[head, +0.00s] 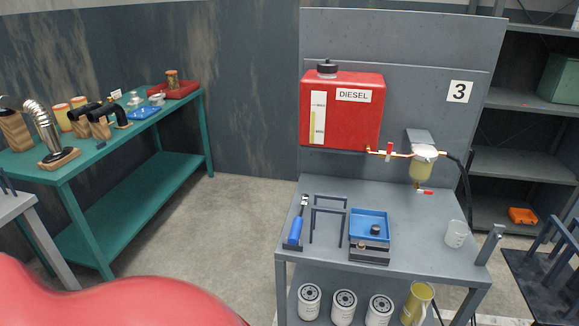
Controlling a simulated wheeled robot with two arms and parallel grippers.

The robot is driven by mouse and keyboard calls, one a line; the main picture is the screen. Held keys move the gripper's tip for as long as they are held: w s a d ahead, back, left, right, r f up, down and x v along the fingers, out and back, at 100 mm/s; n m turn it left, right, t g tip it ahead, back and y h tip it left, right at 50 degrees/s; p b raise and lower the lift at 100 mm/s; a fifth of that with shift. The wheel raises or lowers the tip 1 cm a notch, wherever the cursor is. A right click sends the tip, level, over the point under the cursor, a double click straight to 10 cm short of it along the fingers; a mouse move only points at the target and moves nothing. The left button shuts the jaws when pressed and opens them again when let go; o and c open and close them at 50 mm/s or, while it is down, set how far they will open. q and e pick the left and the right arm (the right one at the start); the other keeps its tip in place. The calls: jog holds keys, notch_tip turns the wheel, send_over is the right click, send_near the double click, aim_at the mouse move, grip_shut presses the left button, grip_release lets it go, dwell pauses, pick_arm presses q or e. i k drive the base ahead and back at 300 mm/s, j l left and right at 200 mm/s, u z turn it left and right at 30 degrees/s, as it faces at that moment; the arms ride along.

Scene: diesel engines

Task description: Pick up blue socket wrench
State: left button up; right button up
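The blue socket wrench (296,229) is at the left end of the grey workbench (425,240) in the head view. It has a blue handle and a silver and dark head at its far end. A small dark block is at its near end; I cannot tell whether the wrench lies flat or is propped on it. Neither of my grippers is in view, and nothing is seen touching the wrench.
A dark frame stand (328,211) is just right of the wrench. A blue tray (369,217) is beyond it, with a clear cup (456,234) farther right. A red diesel tank (345,122) hangs on the back panel. White filters (343,307) stand on the lower shelf.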

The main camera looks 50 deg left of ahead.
aim_at(296, 230)
jog(key=u, duration=1.4)
jog(key=z, duration=2.65)
jog(key=u, duration=2.6)
